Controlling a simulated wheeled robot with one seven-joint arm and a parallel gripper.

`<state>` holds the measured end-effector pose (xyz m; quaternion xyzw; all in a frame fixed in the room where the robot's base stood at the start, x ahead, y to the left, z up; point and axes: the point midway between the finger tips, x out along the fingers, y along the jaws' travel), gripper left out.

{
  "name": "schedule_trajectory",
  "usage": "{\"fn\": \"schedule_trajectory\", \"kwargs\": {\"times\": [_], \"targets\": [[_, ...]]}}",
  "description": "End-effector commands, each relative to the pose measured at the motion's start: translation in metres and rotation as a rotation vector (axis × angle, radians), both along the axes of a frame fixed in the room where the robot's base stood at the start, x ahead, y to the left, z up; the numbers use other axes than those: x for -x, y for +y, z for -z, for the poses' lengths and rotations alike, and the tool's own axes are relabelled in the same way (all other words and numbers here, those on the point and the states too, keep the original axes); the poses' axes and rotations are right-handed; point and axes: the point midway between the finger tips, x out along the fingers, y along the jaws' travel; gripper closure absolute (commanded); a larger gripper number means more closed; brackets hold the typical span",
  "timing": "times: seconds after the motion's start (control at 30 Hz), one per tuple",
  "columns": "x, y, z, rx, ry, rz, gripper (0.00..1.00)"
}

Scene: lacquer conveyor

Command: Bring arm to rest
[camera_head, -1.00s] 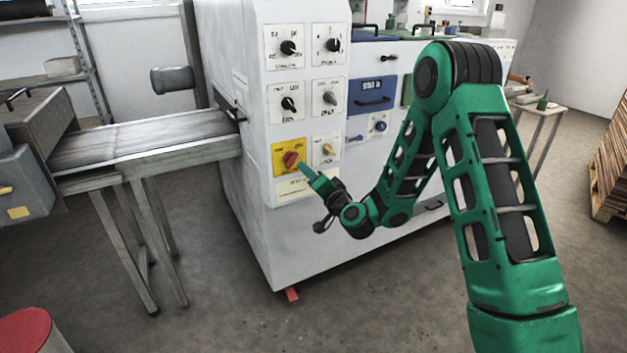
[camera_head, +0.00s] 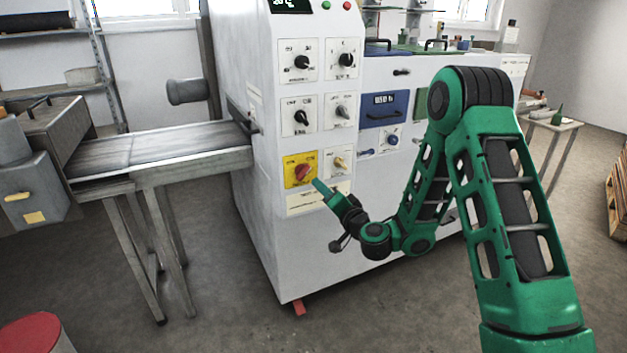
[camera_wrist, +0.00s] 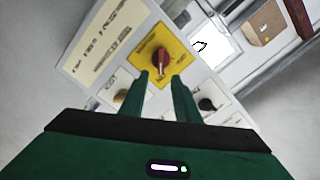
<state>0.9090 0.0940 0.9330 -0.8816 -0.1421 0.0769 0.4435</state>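My green arm reaches from the right in the head view to the front of the white machine (camera_head: 285,245). My gripper (camera_head: 316,184) is just in front of a red rotary knob (camera_head: 302,173) on a yellow plate. In the wrist view the two green fingers of my gripper (camera_wrist: 162,80) stand apart with a gap and nothing held between them. The red knob (camera_wrist: 160,56) shows just beyond the fingertips. I cannot tell whether a fingertip touches it.
Black knobs (camera_head: 302,62) sit above the yellow plate. A conveyor (camera_head: 160,145) runs out to the left on metal legs. A red-topped round object (camera_head: 30,335) stands at bottom left. A small table (camera_head: 552,124) is at the right. Floor in front of the machine is clear.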

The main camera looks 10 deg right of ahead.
Motion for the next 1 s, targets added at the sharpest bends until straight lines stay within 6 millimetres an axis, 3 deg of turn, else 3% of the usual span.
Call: {"fn": "schedule_trajectory", "kwargs": {"times": [0.27,0.47,0.57,0.77,1.0], "targets": [[0.031,0.015,-0.027,0.230,0.012,-0.204,0.71],[0.068,-0.003,-0.023,0.457,0.127,-0.334,0.71],[0.091,-0.024,-0.018,0.559,0.215,-0.371,0.71],[0.145,-0.086,-0.008,0.724,0.444,-0.386,0.71],[0.236,-0.173,-0.008,0.812,0.778,-0.318,0.71]]}}
